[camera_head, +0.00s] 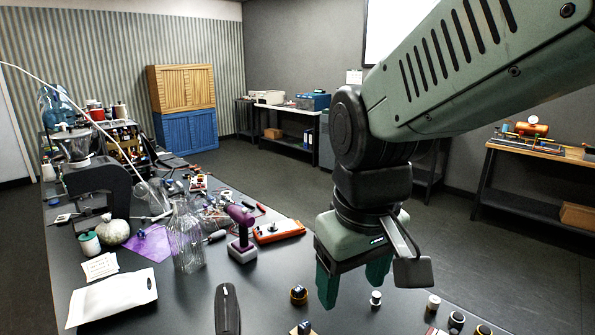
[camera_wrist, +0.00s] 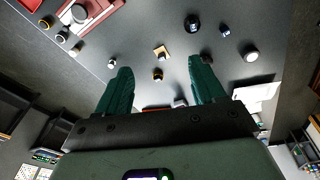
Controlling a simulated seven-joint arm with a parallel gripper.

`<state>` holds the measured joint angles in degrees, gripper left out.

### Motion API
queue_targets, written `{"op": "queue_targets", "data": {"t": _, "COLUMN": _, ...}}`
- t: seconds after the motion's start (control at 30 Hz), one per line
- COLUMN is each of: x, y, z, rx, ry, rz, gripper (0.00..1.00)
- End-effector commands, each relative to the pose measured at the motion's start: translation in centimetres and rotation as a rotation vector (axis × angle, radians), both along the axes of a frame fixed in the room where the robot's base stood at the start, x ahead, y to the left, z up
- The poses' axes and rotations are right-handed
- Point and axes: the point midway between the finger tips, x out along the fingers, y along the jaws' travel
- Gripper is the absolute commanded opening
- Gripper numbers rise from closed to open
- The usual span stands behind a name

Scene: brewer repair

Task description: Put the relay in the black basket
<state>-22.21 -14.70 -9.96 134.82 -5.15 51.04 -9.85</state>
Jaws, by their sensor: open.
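My gripper (camera_head: 352,292) hangs above the dark table with its two green fingers apart and nothing between them. In the wrist view its fingers (camera_wrist: 160,68) point toward several small parts lying apart on the table. One part has a tan base with a dark block (camera_wrist: 161,52); it also shows at the bottom edge of the head view (camera_head: 303,328). It may be the relay, but I cannot tell for certain. I cannot make out a black basket.
A white-topped cylinder (camera_head: 376,298) stands near the fingers. A long black object (camera_head: 227,310), a purple drill (camera_head: 241,235), an orange tool (camera_head: 279,231) and a clear glass vessel (camera_head: 187,240) stand left. More small round parts (camera_head: 456,321) are at right. Bare tabletop lies between the parts.

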Motion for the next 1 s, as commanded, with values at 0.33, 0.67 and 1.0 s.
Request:
{"op": "queue_targets", "data": {"t": 0.33, "x": -6.0, "y": -3.7, "z": 5.8, "rx": 0.119, "ry": -0.287, "rz": -0.333, "gripper": 0.69}}
{"op": "queue_targets", "data": {"t": 0.67, "x": -7.0, "y": -4.0, "z": 6.4, "rx": 0.129, "ry": -0.332, "rz": -0.384, "gripper": 0.69}}
{"op": "queue_targets", "data": {"t": 1.0, "x": -7.0, "y": -4.0, "z": 6.4, "rx": 0.128, "ry": -0.331, "rz": -0.382, "gripper": 0.69}}
